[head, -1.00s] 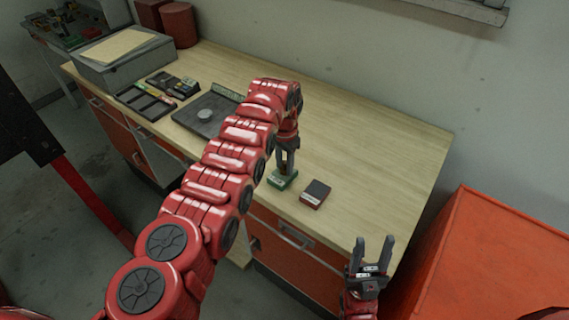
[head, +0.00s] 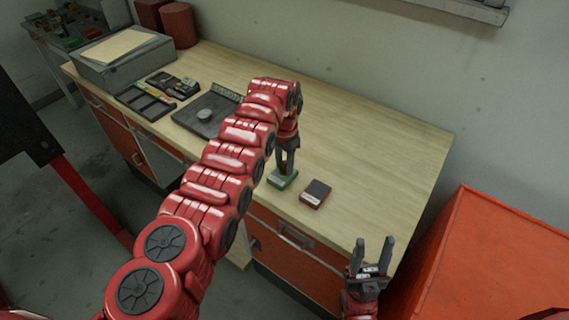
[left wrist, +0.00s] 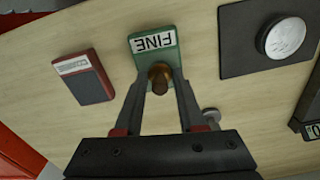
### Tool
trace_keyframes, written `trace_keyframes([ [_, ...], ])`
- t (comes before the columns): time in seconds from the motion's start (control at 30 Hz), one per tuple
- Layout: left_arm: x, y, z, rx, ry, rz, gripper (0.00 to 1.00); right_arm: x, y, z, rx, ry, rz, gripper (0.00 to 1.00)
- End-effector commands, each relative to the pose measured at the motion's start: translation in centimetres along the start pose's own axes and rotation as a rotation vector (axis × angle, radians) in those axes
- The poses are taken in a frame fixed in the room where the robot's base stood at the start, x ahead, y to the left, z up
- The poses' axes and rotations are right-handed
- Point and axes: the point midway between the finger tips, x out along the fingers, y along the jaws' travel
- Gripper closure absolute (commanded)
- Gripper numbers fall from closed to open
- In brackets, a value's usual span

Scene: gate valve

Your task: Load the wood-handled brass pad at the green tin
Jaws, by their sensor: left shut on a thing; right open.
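The green tin (head: 283,180) stands near the front edge of the bench; in the left wrist view the tin (left wrist: 152,41) has a white label reading FINE. My left gripper (head: 286,168) points down over it. In the left wrist view my left gripper (left wrist: 161,82) is shut on the brown wooden handle of the pad (left wrist: 159,74), which is over the near part of the tin. The brass face is hidden below, and I cannot tell whether it touches the tin. My right gripper (head: 374,252) is open and empty, in front of the bench edge.
A dark red tin (head: 315,193) with a white label sits just right of the green one. A dark tray (head: 190,118) with a round grey disc lies to the left, partly behind my left arm. An orange cabinet (head: 500,260) stands at right. The bench's right half is clear.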

Motion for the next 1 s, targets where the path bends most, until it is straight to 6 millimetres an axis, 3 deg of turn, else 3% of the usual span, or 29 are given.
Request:
trace_keyframes([
  [0.37,-0.4,0.1,0.1,0.000,-0.004,0.002,1.00,0.2,0.0,0.0,0.000,0.000,0.000,0.50],
  [1.0,-6.0,-0.1,-0.1,-0.001,0.003,-0.001,1.00,0.9,0.0,-0.1,0.000,0.000,0.000,0.50],
])
